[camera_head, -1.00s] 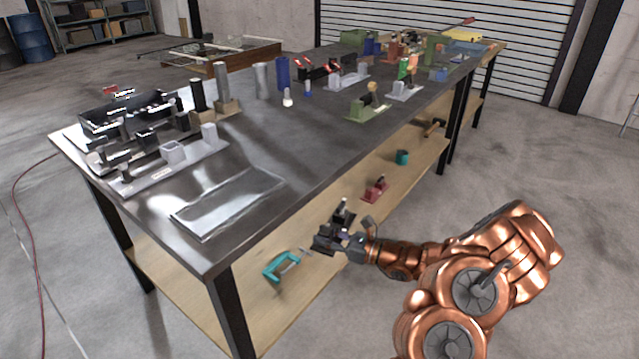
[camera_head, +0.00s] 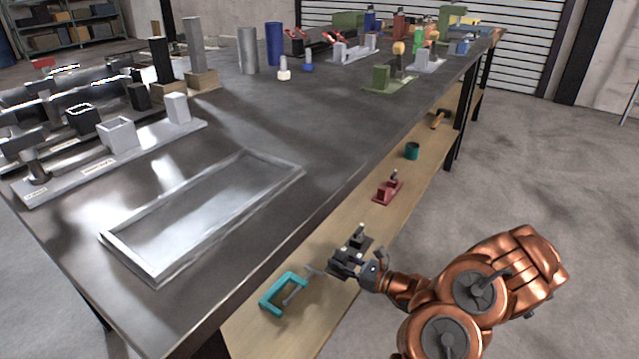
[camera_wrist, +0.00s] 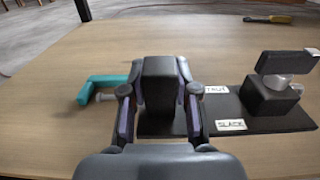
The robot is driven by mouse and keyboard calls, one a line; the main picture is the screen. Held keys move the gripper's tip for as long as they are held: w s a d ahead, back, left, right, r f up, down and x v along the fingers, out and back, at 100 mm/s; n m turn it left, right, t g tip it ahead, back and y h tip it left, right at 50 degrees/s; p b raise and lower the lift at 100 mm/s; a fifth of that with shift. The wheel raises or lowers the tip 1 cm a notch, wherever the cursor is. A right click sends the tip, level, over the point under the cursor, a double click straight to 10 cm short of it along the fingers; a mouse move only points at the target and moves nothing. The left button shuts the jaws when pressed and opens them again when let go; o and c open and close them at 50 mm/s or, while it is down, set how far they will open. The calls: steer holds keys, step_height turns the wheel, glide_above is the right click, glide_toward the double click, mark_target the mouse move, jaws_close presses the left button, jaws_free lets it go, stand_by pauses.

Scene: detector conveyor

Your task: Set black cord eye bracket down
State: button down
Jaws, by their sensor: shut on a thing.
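The black cord eye bracket (camera_wrist: 258,121) has a dark base plate with white labels reading TAUT and SLACK. A raised block with a metal piece and a dark top stands at its right end. My gripper (camera_wrist: 158,95) is shut on the black upright post (camera_wrist: 158,80) at its left end; the fingers hide parts of the base. In the head view my gripper (camera_head: 345,265) and the dark bracket (camera_head: 358,238) are at the wooden lower shelf (camera_head: 330,222), beside a teal clamp (camera_head: 283,292). I cannot tell whether the base touches the shelf.
The teal clamp (camera_wrist: 103,88) lies close left of my gripper. A red part (camera_head: 388,190), a teal cup (camera_head: 412,151) and a hammer (camera_head: 439,118) are farther along the shelf. The dark tabletop (camera_head: 330,130) overhangs it, with an empty metal tray (camera_head: 125,250) near its edge.

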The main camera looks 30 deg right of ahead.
steer(key=shift+w+d+f, duration=0.35)
steer(key=shift+w+f, duration=0.15)
steer(key=shift+f, duration=0.15)
steer(key=w+d+b, duration=0.2)
steer(key=w+d, duration=0.1)
steer(key=w+d+f+b, duration=0.1)
steer(key=w+d, duration=0.3)
steer(key=w+d+b, duration=0.2)
steer(key=w+d, duration=0.1)
steer(key=d, duration=0.1)
steer(key=shift+w+f+b, duration=0.15)
steer(key=shift+w+b, duration=0.2)
steer(key=shift+w, duration=0.05)
steer(key=shift+w+d+f+b, duration=0.1)
steer(key=shift+d+f+b, duration=0.05)
steer(key=shift+f+b, duration=0.15)
step_height(320, 180, down, 3)
steer(key=shift+f+b, duration=0.1)
steer(key=shift+b, duration=0.85)
steer(key=shift+r, duration=0.2)
steer(key=shift+f, duration=0.6)
steer(key=c, duration=0.9)
jaws_free()
steer(key=shift+o, duration=0.2)
